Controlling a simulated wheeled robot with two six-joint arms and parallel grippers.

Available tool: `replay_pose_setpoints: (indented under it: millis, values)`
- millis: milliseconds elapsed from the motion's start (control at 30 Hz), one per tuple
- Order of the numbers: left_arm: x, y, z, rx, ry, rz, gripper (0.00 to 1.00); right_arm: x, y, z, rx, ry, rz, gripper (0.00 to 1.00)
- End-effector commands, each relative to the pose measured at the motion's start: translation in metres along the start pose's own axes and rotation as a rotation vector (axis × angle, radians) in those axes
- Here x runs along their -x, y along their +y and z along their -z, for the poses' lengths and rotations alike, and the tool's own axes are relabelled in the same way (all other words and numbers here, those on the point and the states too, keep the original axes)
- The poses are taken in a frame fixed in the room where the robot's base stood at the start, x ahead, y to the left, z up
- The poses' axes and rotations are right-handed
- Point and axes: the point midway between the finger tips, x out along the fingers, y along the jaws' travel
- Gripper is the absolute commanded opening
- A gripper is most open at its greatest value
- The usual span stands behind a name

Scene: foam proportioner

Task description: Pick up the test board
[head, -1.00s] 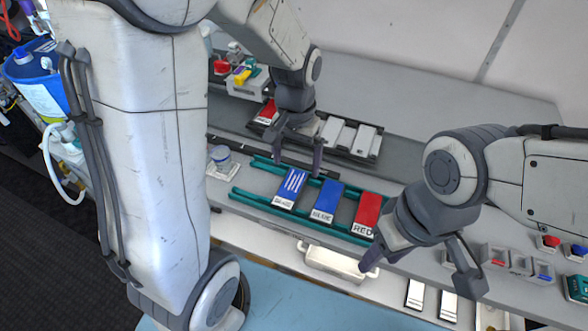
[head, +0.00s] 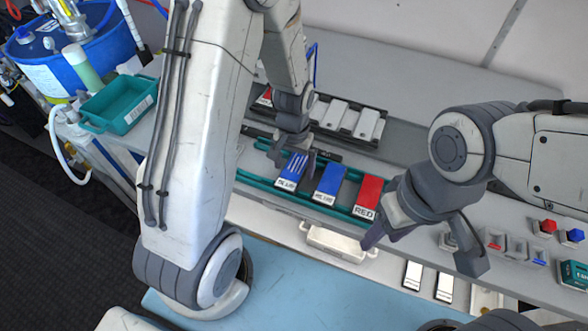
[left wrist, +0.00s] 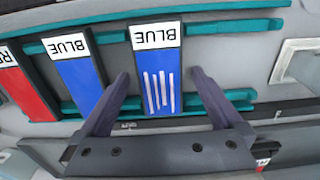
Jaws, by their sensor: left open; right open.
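A blue board with white stripes (head: 292,171) lies in a teal-railed rack (head: 250,181), left of a plain blue board (head: 329,184) and a red board (head: 369,196). No board in view is plainly marked as a test board. My left gripper (head: 293,159) is open, with its fingers to either side of the striped board. The left wrist view shows that board (left wrist: 157,75) between the spread fingers, with gaps on both sides. Its white label reads BLUE. My right gripper (head: 422,252) is open and empty, in front of the red board.
A pale tray (head: 335,244) sits in front of the rack. A dark rack with several pale blocks (head: 345,117) stands behind. Red (head: 547,226) and blue (head: 574,235) buttons are at the right. A teal bin (head: 122,104) stands at the left by a blue tub.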

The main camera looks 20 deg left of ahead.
Motion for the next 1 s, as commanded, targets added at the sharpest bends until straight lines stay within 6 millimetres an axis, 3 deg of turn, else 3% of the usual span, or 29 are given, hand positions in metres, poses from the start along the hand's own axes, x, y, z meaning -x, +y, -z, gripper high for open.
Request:
replay_pose_setpoints:
  millis: [167, 300, 400, 767, 1000]
  values:
    - [0.000, 0.000, 0.000, 0.000, 0.000, 0.000, 1.00, 0.000, 0.000, 0.000, 0.000, 0.000, 0.000, 0.50]
    - [0.000, 0.000, 0.000, 0.000, 0.000, 0.000, 0.46, 0.000, 0.000, 0.000, 0.000, 0.000, 0.000, 0.50]
    - [0.000, 0.000, 0.000, 0.000, 0.000, 0.000, 0.14, 0.000, 0.000, 0.000, 0.000, 0.000, 0.000, 0.50]
    - [0.005, 0.000, 0.000, 0.000, 0.001, 0.000, 0.14, -0.001, 0.000, 0.000, 0.000, 0.000, 0.000, 0.50]
    - [0.036, 0.000, 0.002, 0.000, 0.007, 0.000, 0.14, -0.006, 0.001, 0.000, 0.000, 0.000, 0.000, 0.50]
